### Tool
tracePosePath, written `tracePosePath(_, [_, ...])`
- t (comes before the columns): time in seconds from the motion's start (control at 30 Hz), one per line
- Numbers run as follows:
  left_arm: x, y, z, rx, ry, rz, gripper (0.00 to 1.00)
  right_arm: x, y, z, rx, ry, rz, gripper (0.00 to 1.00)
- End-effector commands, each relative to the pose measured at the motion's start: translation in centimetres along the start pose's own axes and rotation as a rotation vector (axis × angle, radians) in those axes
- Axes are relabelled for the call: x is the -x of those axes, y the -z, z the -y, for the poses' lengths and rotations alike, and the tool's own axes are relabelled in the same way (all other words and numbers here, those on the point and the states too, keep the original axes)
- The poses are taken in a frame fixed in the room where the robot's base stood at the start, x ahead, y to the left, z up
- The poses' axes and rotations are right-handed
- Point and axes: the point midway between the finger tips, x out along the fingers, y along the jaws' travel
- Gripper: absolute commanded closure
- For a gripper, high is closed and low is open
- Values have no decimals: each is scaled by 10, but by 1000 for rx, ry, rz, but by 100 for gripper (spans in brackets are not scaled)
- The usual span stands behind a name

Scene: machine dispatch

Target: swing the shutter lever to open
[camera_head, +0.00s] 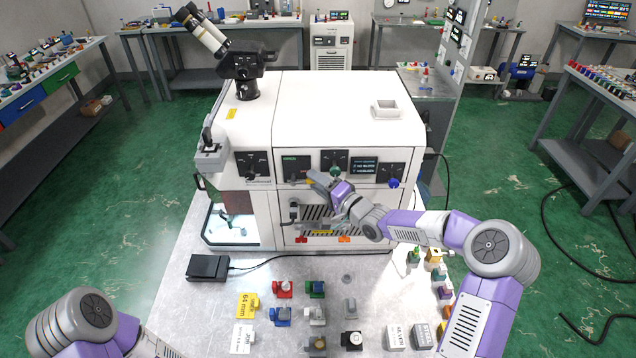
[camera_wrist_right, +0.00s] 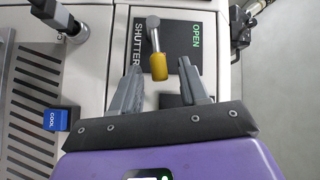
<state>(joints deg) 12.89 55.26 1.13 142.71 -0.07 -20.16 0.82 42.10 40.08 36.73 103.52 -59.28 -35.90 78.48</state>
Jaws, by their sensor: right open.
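The shutter lever shows in the right wrist view, with a metal stem and a yellow grip (camera_wrist_right: 158,67). It points down in that view, toward my gripper, between the word SHUTTER and the green word OPEN on its dark panel (camera_wrist_right: 181,50). My right gripper (camera_wrist_right: 160,72) is open, with one finger on either side of the yellow grip, apparently apart from it. In the head view my right gripper (camera_head: 320,182) is at the white machine's front and hides the lever. The shutter panel (camera_head: 291,164) partly shows there. My left gripper is out of view.
The white machine (camera_head: 345,105) carries several dials. A blue COOL knob (camera_wrist_right: 56,120) sits left of my gripper in the wrist view. Several small fixtures and a black box (camera_head: 207,267) lie on the table (camera_head: 215,305) below. A microscope-like eyepiece (camera_head: 205,35) stands on top.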

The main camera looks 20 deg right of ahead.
Motion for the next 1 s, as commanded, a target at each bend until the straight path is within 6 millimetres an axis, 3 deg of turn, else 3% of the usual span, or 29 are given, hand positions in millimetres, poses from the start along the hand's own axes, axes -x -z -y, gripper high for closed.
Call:
tracePosePath(0.03, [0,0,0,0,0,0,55,0,0,0,0,0,0,56])
tracePosePath(0.33, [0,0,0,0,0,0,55,0,0,0,0,0,0,100])
tracePosePath(0.67, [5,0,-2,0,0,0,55,0,0,3,19,-19,5,100])
tracePosePath(1.0, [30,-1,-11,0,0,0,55,-3,1,21,165,-154,38,100])
